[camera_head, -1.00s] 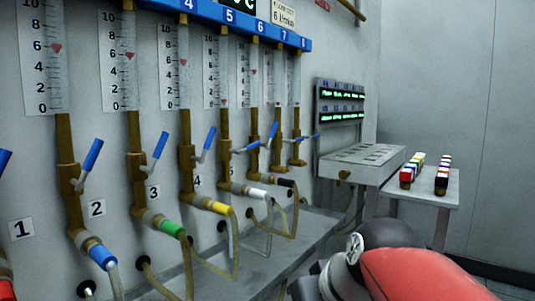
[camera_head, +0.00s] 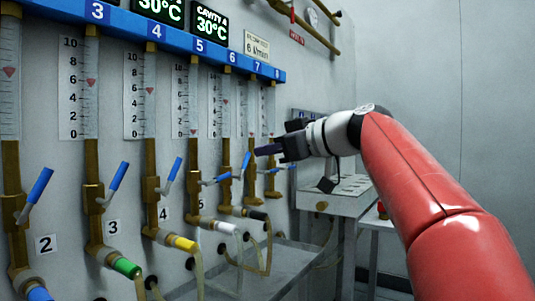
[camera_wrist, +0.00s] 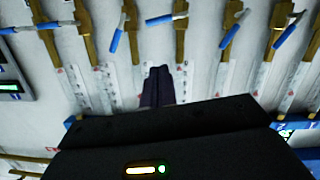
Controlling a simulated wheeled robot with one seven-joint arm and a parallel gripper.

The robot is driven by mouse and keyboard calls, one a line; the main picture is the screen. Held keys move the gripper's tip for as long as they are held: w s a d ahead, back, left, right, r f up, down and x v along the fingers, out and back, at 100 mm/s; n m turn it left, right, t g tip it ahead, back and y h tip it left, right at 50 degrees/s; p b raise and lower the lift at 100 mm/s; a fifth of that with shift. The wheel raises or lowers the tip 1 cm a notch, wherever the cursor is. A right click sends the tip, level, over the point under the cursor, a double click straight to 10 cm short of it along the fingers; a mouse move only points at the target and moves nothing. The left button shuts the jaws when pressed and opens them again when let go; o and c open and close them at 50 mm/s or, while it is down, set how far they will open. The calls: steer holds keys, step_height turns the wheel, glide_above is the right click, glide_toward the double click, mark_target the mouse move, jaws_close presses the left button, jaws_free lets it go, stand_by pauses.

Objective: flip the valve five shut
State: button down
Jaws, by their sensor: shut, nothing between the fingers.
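Valve five is the brass column beside the wall label 5. Its blue lever (camera_head: 217,180) lies nearly level, crosswise to the pipe; it also shows in the wrist view (camera_wrist: 165,19), which is upside down. The levers of valve four (camera_head: 174,169) and valve six (camera_head: 246,164) are tilted up instead. My gripper (camera_head: 262,150) is shut and empty, out in front of the far end of the row. In the wrist view its dark fingers (camera_wrist: 158,72) point at the flow tubes, apart from the valve five lever.
A blue rail (camera_head: 180,36) with numbers runs above the tubes. Coloured hose ends and a grey shelf (camera_head: 285,262) lie below. A slotted box (camera_head: 345,195) stands behind my arm. The space before the near valves is clear.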

mark_target(223, 177)
steer(key=w+a+f+p, duration=0.1)
steer(key=w+a+f, duration=0.3)
steer(key=w+a, duration=0.2)
steer(key=shift+w+a+f, duration=0.25)
steer(key=shift+a+f, duration=0.15)
steer(key=shift+a, duration=0.1)
steer(key=shift+w+f+m+b, duration=0.25)
steer(key=shift+f+m+b, duration=0.25)
steer(key=shift+f+b, duration=0.45)
